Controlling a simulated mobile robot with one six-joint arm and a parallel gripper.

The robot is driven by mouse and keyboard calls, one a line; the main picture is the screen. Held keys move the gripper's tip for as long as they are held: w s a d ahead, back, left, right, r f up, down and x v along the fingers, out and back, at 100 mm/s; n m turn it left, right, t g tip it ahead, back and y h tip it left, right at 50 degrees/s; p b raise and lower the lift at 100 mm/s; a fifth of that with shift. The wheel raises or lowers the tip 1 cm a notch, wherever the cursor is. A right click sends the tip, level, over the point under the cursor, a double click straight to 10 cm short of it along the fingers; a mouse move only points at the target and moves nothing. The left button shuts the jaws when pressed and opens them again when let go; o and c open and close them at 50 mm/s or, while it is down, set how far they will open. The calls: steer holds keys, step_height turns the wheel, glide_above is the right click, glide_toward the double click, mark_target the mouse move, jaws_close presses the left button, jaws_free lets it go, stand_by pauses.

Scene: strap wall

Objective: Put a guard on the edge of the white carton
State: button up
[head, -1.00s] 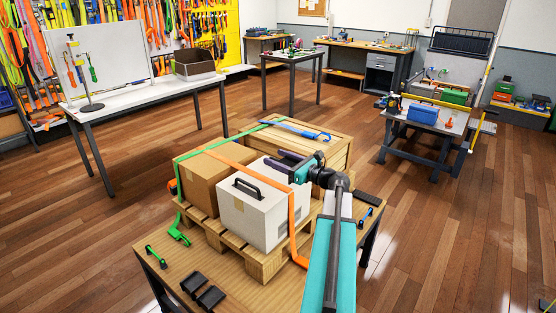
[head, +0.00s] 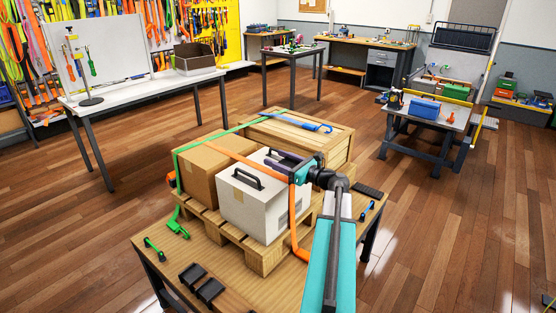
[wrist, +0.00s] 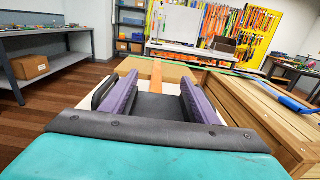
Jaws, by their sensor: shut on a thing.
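The white carton (head: 245,208) stands on the pallet, its black handle (head: 247,178) on top. An orange strap (head: 232,153) runs over the brown carton and the white carton, then hangs down the white carton's right side. My gripper (head: 279,162) is over the white carton's top near its right edge, close to the strap. In the wrist view its purple fingers (wrist: 157,98) are shut on a dark guard (wrist: 156,80), with the strap running away beyond it. Whether the guard touches the carton is hidden.
A brown carton (head: 205,172) stands left of the white one. A wooden crate (head: 305,138) with a green strap and blue ratchet is behind. A green ratchet (head: 177,225) hangs at the left.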

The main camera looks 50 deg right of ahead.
mark_target(278, 176)
steer(key=shift+w+f+b, duration=0.15)
steer(key=shift+f+b, duration=2)
steer(key=shift+f, duration=0.7)
steer(key=shift+w, duration=0.25)
steer(key=o, duration=1.1)
steer(key=shift+s, duration=0.1)
steer(key=s, duration=0.9)
steer(key=s+d+b, duration=0.1)
steer(key=s, duration=0.3)
steer(key=shift+s, duration=0.3)
